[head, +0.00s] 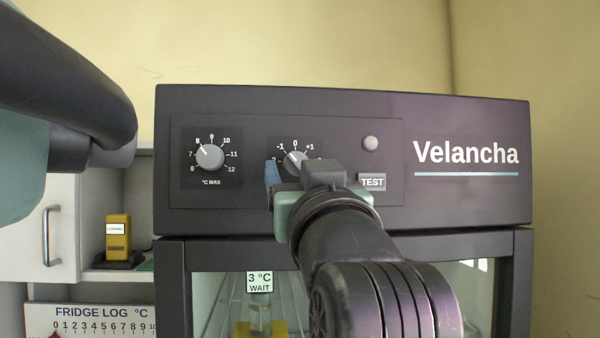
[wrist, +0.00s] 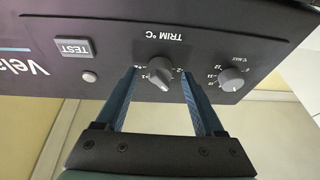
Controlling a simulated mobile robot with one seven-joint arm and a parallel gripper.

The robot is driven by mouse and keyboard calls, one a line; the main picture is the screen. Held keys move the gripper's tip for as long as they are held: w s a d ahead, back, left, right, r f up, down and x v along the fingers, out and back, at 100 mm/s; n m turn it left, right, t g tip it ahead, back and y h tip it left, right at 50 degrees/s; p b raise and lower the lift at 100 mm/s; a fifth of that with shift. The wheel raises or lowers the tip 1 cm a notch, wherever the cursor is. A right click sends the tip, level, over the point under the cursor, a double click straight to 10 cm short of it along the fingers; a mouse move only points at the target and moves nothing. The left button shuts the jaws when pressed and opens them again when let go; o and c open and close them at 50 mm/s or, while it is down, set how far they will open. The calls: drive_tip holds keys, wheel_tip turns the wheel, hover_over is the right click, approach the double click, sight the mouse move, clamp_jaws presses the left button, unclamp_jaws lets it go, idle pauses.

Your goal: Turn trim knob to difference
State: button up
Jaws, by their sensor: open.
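The grey trim knob (head: 295,160) is on the dark control panel, with a scale showing -1, 0 and +1 above it. The wrist view, which is upside down, shows the same knob (wrist: 160,73) under the TRIM °C label. My gripper (head: 288,180) is open, with one blue finger showing left of the knob in the head view. In the wrist view its two fingers stand on either side of the knob, apart from it. A FRIDGE LOG °C sheet (head: 100,320) is at lower left.
The °C MAX knob (head: 209,157) is left of the trim knob, its pointer near 8. A round button (head: 370,143) and a TEST label (head: 372,182) are to the right. A yellow device (head: 118,237) stands on a shelf beside the white cabinet (head: 58,230).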

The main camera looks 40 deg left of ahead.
drive_tip(key=b+v, duration=0.5)
drive_tip(key=v, duration=0.7)
drive_tip(key=shift+d, duration=0.15)
drive_tip(key=w+d+f+m+t+h, duration=0.1)
drive_tip(key=d+f+m+t+h, duration=0.2)
drive_tip(key=d+m+t+h, duration=0.8)
drive_tip(key=d+t+h, duration=0.3)
drive_tip(key=d+h, duration=0.3)
drive_tip(key=d, duration=0.3)
drive_tip(key=shift+w+d+h, duration=0.25)
drive_tip(key=shift+h, duration=0.05)
